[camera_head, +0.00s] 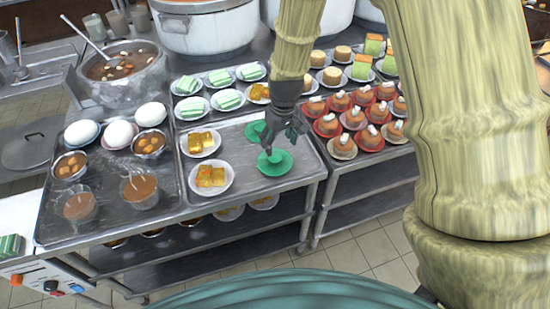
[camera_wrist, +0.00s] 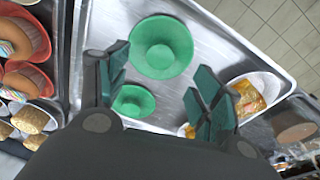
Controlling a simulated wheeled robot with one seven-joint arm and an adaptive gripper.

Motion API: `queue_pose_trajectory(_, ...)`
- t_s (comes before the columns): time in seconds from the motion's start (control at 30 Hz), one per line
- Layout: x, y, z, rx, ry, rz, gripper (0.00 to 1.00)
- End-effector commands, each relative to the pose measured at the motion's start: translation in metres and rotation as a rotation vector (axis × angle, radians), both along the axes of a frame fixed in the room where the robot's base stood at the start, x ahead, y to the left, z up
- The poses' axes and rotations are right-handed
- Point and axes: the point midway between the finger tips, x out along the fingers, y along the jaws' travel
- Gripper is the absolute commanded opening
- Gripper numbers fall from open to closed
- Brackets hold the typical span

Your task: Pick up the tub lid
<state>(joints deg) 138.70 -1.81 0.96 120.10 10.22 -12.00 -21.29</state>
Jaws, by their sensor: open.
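Two green round discs with a raised centre lie on the metal tray; they look like lids, and I cannot tell which is the tub lid. The near green lid (camera_head: 274,164) also shows large in the wrist view (camera_wrist: 161,46). The far green lid (camera_head: 254,131) shows smaller in the wrist view (camera_wrist: 133,102).
Plates of yellow cakes (camera_head: 211,179) sit left of the lids on the tray (camera_head: 243,205). Red dishes of small desserts (camera_head: 341,147) crowd the right. Green-and-white cakes (camera_head: 228,99) stand behind. Bowls (camera_head: 138,191) fill the left tray. Bare tray lies around the lids.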

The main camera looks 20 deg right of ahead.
Motion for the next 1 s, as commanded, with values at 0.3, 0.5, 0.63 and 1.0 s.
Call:
queue_pose_trajectory(0.3, 0.004, 0.001, -0.029, 0.0, 0.001, 0.0, 0.66)
queue_pose_trajectory(0.5, 0.005, 0.0, -0.035, -0.001, 0.0, -0.001, 0.66)
queue_pose_trajectory(0.63, 0.006, 0.0, -0.041, 0.0, 0.001, -0.004, 0.66)
queue_pose_trajectory(1.0, 0.014, 0.003, -0.072, 0.0, 0.002, -0.003, 0.66)
